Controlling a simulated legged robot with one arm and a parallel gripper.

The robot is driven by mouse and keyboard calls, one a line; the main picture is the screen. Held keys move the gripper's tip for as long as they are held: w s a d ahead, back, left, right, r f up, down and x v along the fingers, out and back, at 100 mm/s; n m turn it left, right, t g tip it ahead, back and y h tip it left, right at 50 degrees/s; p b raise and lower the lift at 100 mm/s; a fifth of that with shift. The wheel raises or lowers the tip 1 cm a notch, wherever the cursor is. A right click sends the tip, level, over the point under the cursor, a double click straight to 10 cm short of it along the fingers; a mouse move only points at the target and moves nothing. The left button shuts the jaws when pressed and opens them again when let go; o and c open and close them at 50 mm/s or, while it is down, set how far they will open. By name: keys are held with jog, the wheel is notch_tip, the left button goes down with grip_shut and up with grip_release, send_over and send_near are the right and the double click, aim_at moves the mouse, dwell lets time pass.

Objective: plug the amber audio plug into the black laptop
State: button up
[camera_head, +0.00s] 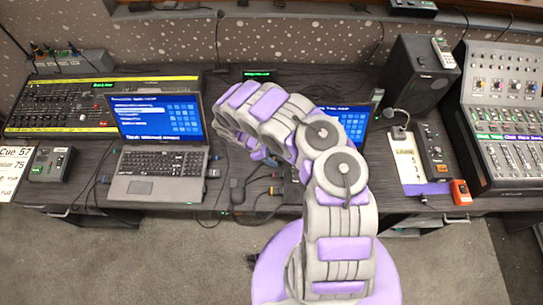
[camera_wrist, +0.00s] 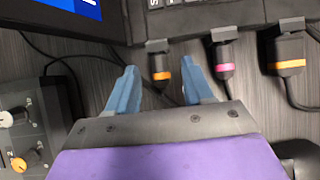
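The black laptop (camera_wrist: 205,18) spans the top of the wrist view; its blue screen (camera_head: 353,122) shows behind my arm in the head view. Three dark plugs sit along its near edge. One with an orange band (camera_wrist: 161,76) is between my fingertips. One with a pink band (camera_wrist: 223,67) is just right of my right finger. A larger one with an amber-orange band (camera_wrist: 287,64) is farther right. Both orange bands look alike, and I cannot tell if the plugs are seated. My gripper (camera_wrist: 158,82) is open, its blue fingers apart. My arm hides it in the head view.
A grey laptop (camera_head: 158,160) stands open at the left. A small box with knobs (camera_wrist: 30,135) lies left of my gripper in the wrist view. Loose cables cross the dark desk. A black speaker (camera_head: 418,75) and a mixer (camera_head: 505,115) stand at the right.

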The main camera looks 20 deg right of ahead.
jog(key=shift+a, duration=0.25)
jog(key=shift+w+a+r, duration=0.1)
jog(key=shift+a+r, duration=0.05)
jog(key=shift+r, duration=0.05)
jog(key=p+v, duration=0.2)
jog(key=v, duration=1.4)
jog(key=shift+a+r, duration=0.25)
jog(key=shift+r, duration=0.05)
